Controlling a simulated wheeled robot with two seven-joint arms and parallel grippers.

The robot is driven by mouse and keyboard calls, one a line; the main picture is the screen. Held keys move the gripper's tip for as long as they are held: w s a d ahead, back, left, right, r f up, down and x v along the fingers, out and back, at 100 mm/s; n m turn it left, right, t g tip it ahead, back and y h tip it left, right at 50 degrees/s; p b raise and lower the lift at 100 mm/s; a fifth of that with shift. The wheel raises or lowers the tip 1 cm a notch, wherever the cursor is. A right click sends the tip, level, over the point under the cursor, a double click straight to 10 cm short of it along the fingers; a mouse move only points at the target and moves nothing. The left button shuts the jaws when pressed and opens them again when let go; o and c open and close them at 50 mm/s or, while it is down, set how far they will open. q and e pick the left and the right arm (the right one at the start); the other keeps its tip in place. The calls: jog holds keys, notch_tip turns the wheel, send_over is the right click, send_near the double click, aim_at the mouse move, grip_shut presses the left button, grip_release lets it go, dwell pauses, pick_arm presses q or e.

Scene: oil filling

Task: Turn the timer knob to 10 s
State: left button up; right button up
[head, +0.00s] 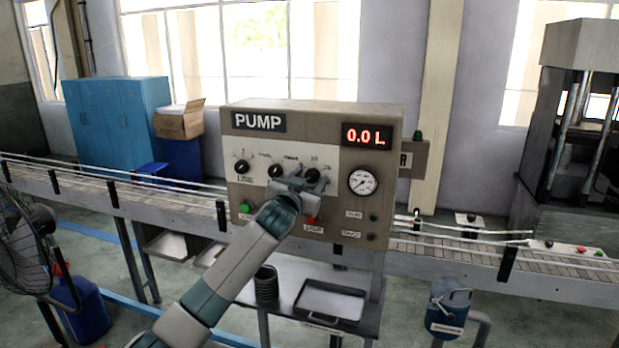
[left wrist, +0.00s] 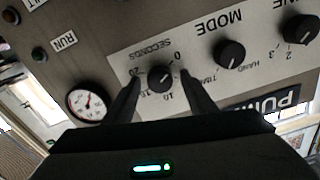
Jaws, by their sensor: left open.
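The timer knob (head: 312,176) is the black rightmost dial of three on the pump panel (head: 330,120). In the left wrist view, which is upside down, the timer knob (left wrist: 160,77) sits under the word SECONDS with 0, 10 and 20 around it. Its exact pointer setting is too small to read surely. My left gripper (head: 302,180) is at the panel, in front of the knob. In the left wrist view its two dark fingers (left wrist: 160,84) are spread, one on each side of the knob; I cannot tell whether they touch it. My right gripper is not in view.
The mode knob (head: 275,171) and line knob (head: 242,167) are to the left. A green button (head: 246,207) and a red button (head: 310,222) sit below. The display (head: 366,136) reads 0.0 L above a round gauge (head: 362,181). A metal tray (head: 330,301) lies on the shelf below.

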pick_arm(q)
jog(key=shift+c, duration=0.6)
jog(key=c, duration=0.9)
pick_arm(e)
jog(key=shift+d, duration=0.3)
